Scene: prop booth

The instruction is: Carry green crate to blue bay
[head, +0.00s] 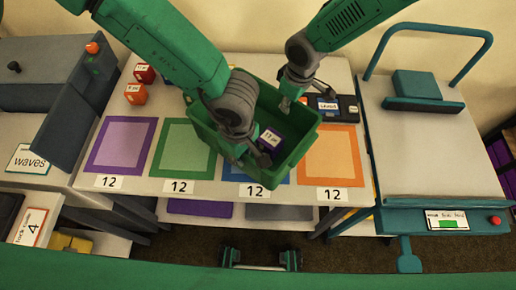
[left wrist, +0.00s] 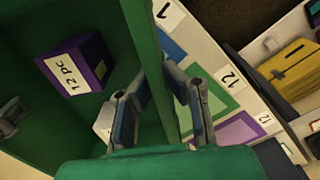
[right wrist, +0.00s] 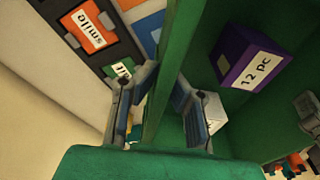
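The green crate (head: 304,140) is over the middle of the table, in front of most of the blue bay (head: 232,173). It looks raised, though its height is hard to judge. A purple box (head: 268,138) marked "12 pc" lies in it, also plain in the left wrist view (left wrist: 75,68). A pale item (right wrist: 212,110) shows beside my right finger inside. My left gripper (head: 250,155) is closed across the crate's near wall (left wrist: 150,50), one finger inside and one outside. My right gripper (head: 289,97) clasps the far wall (right wrist: 178,60) likewise.
Purple (head: 122,145), green (head: 176,150) and orange (head: 331,155) bays flank the blue one. Small red and orange boxes (head: 136,93) stand at the back left. A dark labelled device (head: 346,110) is behind the orange bay. A grey cart (head: 425,150) with a teal handle stands right.

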